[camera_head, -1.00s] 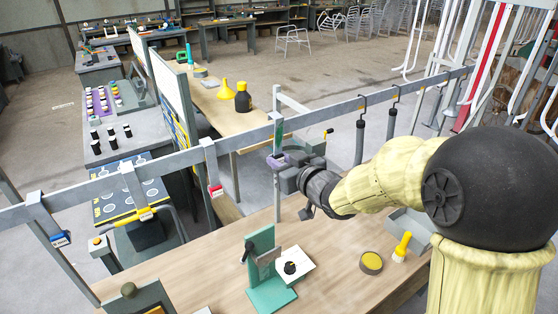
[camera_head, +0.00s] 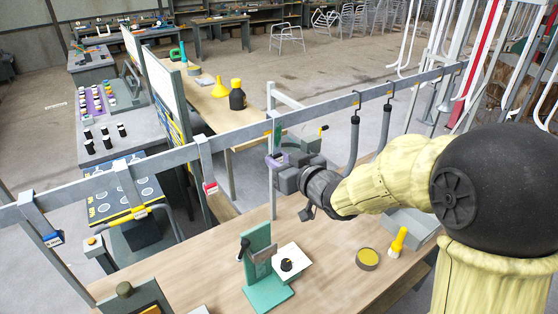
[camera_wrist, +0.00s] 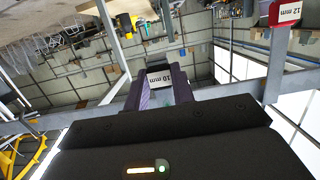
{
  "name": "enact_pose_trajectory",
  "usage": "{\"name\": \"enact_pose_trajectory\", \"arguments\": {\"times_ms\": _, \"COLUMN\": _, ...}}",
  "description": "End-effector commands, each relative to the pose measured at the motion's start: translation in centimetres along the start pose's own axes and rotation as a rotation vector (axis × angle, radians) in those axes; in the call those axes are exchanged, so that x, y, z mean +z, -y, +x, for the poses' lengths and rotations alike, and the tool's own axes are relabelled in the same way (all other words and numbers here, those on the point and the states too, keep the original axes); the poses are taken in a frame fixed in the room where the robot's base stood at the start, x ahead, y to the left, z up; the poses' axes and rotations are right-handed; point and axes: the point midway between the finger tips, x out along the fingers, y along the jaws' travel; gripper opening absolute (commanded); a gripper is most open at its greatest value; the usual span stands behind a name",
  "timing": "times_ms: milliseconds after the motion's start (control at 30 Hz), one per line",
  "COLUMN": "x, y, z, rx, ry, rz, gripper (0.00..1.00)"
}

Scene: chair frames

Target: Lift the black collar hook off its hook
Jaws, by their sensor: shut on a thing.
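My gripper (camera_head: 277,160) is at the middle of the grey rail (camera_head: 235,131), reaching in from the right. In the wrist view its two purple fingers (camera_wrist: 158,76) are closed on either side of a hanging piece with a white "10 mm" label. I take this piece to be the black collar hook (camera_wrist: 160,79); its dark upper part shows between the fingertips. It is still at the rail, and its lower part is hidden by my gripper. I cannot tell whether it touches the rail.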

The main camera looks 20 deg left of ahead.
Motion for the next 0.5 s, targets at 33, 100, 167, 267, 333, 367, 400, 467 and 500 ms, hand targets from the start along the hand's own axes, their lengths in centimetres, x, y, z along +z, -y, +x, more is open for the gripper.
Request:
{"name": "enact_pose_trajectory", "arguments": {"times_ms": 33, "x": -0.1, "y": 0.0, "z": -0.3, "rx": 0.001, "ry": -0.001, "rz": 0.0, "gripper": 0.0}}
{"name": "enact_pose_trajectory", "arguments": {"times_ms": 100, "x": 0.0, "y": -0.1, "z": -0.7, "rx": 0.001, "ry": 0.0, "rz": 0.0, "gripper": 0.0}}
{"name": "enact_pose_trajectory", "arguments": {"times_ms": 167, "x": -0.1, "y": -0.1, "z": -1.1, "rx": 0.001, "ry": -0.001, "rz": 0.0, "gripper": 0.0}}
{"name": "enact_pose_trajectory", "arguments": {"times_ms": 267, "x": -0.1, "y": -0.1, "z": -1.8, "rx": 0.002, "ry": -0.001, "rz": 0.001, "gripper": 0.0}}
{"name": "enact_pose_trajectory", "arguments": {"times_ms": 333, "x": -0.1, "y": 0.0, "z": -2.2, "rx": 0.001, "ry": 0.0, "rz": 0.001, "gripper": 0.0}}
{"name": "enact_pose_trajectory", "arguments": {"times_ms": 367, "x": -0.1, "y": 0.0, "z": -2.4, "rx": 0.001, "ry": 0.0, "rz": 0.001, "gripper": 0.0}}
{"name": "enact_pose_trajectory", "arguments": {"times_ms": 400, "x": -0.1, "y": 0.0, "z": -2.6, "rx": 0.001, "ry": 0.0, "rz": 0.001, "gripper": 0.0}}
{"name": "enact_pose_trajectory", "arguments": {"times_ms": 467, "x": -0.1, "y": -0.1, "z": -3.1, "rx": 0.001, "ry": 0.0, "rz": 0.0, "gripper": 0.0}}
{"name": "enact_pose_trajectory", "arguments": {"times_ms": 500, "x": -0.1, "y": -0.1, "z": -3.3, "rx": 0.001, "ry": 0.0, "rz": 0.0, "gripper": 0.0}}
